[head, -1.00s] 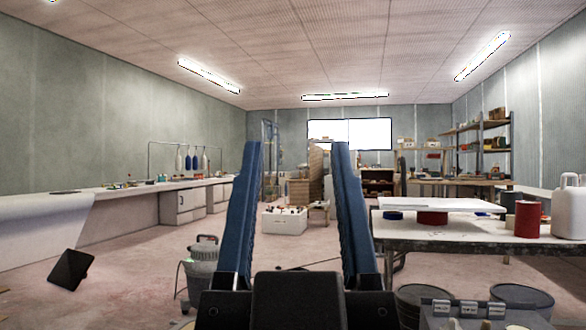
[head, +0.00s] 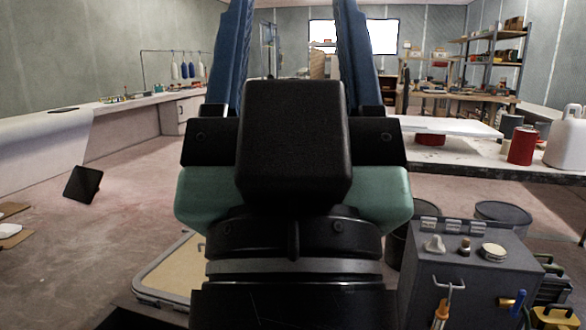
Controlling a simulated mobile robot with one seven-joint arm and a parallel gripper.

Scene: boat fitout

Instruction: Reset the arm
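My gripper (head: 290,50) stands upright in the middle of the head view, close to the camera. Its two long blue fingers are spread wide apart with nothing between them, and the fingertips run past the top edge. The black block and green and black wrist below the fingers are mine. They hide the middle of the floor and part of the far room.
On the right is a workbench (head: 465,163) with a white board, a red can (head: 523,145) and a white jug (head: 568,140). A grey cabinet (head: 465,280) stands at the lower right. A long counter (head: 40,150) lines the left wall. Left floor is mostly open, with a dark tilted panel (head: 83,184).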

